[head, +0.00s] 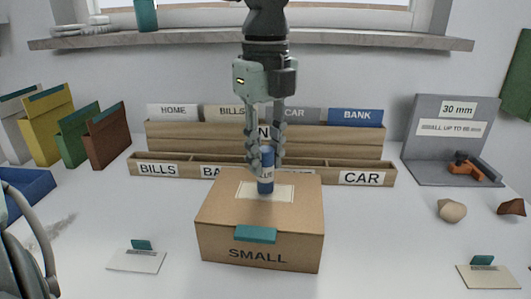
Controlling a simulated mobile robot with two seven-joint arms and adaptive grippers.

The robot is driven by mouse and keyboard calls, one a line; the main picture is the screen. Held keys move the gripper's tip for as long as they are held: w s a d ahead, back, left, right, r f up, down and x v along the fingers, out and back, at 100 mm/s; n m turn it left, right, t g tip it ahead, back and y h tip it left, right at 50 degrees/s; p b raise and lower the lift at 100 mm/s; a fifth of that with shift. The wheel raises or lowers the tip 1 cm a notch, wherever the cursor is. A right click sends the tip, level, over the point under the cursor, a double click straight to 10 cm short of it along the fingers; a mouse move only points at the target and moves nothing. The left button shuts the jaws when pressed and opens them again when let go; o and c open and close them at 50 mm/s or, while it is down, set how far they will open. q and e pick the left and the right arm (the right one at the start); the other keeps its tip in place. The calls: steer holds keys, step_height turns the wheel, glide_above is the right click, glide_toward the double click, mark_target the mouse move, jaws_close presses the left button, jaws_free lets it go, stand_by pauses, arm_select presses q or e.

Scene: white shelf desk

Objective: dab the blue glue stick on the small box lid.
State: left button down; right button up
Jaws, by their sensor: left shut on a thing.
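The small box (260,243) is a brown cardboard box marked SMALL, standing shut in the middle of the white desk. A pale label (282,192) lies on its lid (220,208), and a teal tab (256,235) hangs over the front edge. My left gripper (266,157) points down over the lid and is shut on the blue glue stick (266,184). The stick is upright, its lower end at the pale label; I cannot tell whether it touches. The fingers cover part of the stick's upper end. My right gripper is not in view.
A wooden sorter (150,170) with named slots stands close behind the box. Coloured folders (75,135) stand at left, a grey gauge stand (450,175) at right. Cards with teal clips (137,261) (488,277) lie at the front. Desk beside the box is clear.

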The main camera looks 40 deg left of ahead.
arm_select(q)
steer(key=shift+r+p, duration=0.9)
steer(key=shift+r, duration=2.55)
steer(key=shift+a, duration=0.1)
